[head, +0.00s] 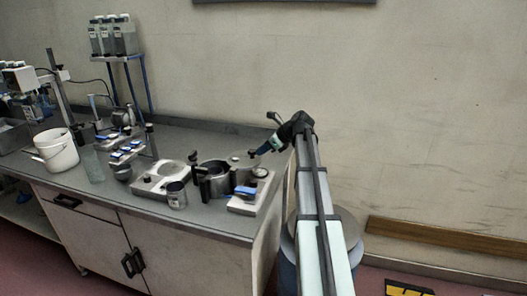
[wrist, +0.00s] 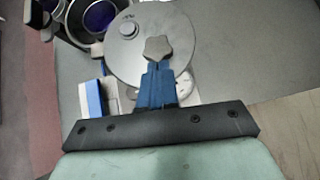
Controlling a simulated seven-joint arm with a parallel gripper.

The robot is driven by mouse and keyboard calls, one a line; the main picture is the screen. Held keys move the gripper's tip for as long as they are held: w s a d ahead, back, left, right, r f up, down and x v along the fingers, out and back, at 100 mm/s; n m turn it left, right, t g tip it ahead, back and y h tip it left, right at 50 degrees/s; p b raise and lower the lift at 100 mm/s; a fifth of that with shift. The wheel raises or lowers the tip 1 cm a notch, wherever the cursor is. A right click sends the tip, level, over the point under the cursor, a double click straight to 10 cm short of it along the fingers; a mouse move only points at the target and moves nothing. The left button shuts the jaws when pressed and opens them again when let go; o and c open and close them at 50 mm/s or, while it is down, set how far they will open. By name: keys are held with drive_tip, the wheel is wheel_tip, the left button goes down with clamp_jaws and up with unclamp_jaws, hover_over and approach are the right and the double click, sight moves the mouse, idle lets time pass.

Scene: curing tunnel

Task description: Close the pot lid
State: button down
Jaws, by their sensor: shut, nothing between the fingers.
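The metal pot (head: 215,181) stands on the bench with dark handles; its mouth is uncovered. In the wrist view the pot (wrist: 91,17) is at the top left, its inside dark blue. The round grey lid (wrist: 126,58) with a small round knob is beside the pot, off its mouth. In the head view the lid (head: 240,161) shows at the pot's right side. My gripper (wrist: 158,50) is shut and empty, its blue fingers and grey tips over the lid's face. In the head view my gripper (head: 254,154) is at the lid's right; contact cannot be told.
A white device with a round dial (head: 260,172) and a blue-topped block (head: 243,192) sit right of the pot. A small metal can (head: 177,195) and a white hotplate (head: 150,184) are on its left. A white bucket (head: 56,150) stands farther left. The bench's right edge is close.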

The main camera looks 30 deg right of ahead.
drive_tip(key=shift+w+n+g+y, duration=0.65)
drive_tip(key=shift+w+n, duration=0.45)
drive_tip(key=shift+w, duration=0.3)
drive_tip(key=shift+w+a, duration=0.2)
drive_tip(key=shift+w, duration=0.15)
drive_tip(key=shift+n+g+y, duration=0.25)
drive_tip(key=shift+n+g, duration=0.2)
drive_tip(key=shift+n, duration=0.25)
drive_tip(key=w, duration=0.1)
drive_tip(key=w+a, duration=0.1)
drive_tip(key=w, duration=0.2)
drive_tip(key=shift+a, duration=0.3)
drive_tip(key=w+a+n+g, duration=0.1)
drive_tip(key=w+a, duration=0.3)
drive_tip(key=a, duration=0.7)
drive_tip(key=shift+w+a+n+y, duration=0.25)
drive_tip(key=shift+w+n+y, duration=0.15)
drive_tip(key=shift+a, duration=0.3)
drive_tip(key=shift+d, duration=0.1)
